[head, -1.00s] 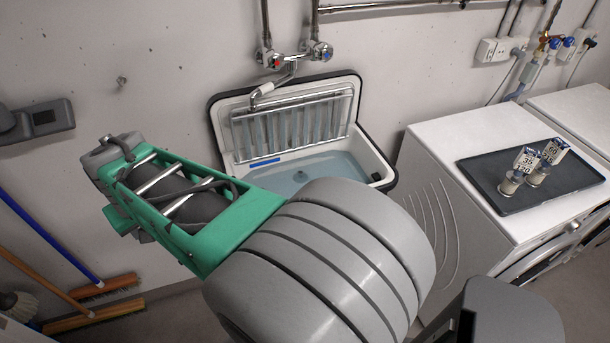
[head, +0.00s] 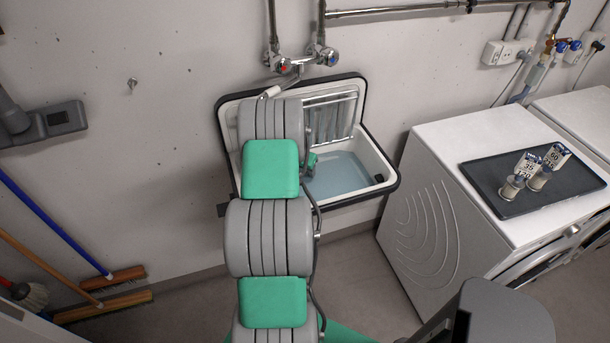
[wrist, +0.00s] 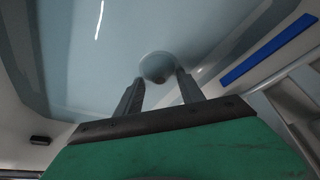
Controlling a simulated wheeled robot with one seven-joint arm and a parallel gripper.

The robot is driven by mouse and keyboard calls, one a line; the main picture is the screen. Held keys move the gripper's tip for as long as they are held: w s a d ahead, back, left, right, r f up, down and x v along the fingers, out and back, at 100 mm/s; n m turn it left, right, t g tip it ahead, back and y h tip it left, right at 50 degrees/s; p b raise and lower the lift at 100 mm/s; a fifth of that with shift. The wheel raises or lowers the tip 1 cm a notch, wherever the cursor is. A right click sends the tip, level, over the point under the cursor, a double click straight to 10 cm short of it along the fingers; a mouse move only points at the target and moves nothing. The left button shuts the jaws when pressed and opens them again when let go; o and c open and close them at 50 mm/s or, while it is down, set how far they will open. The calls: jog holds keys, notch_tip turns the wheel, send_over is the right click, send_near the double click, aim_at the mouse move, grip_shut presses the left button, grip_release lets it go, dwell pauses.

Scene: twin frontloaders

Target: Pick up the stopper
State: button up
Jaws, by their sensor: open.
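A round grey thing, which I take for the stopper (wrist: 157,66), shows in the wrist view at the sink bottom. My gripper (wrist: 160,77) is open, with one finger on either side of the lower part of this round shape in the picture. I cannot tell whether the fingers touch it or how much height is left between them. The sink (head: 385,190) holds bluish water. In the head view my arm covers the left half of the sink and hides the stopper and the fingertips.
A faucet with two taps (head: 300,62) sits on the wall above the sink. A metal rack (head: 332,115) stands at the sink's back; a blue strip (wrist: 268,50) lies beside the basin. A washing machine (head: 430,200) with a dark tray (head: 510,205) stands to the right.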

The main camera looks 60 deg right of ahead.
jog(key=shift+d+f, duration=0.15)
jog(key=shift+f, duration=0.1)
grip_shut()
dwell(0.4)
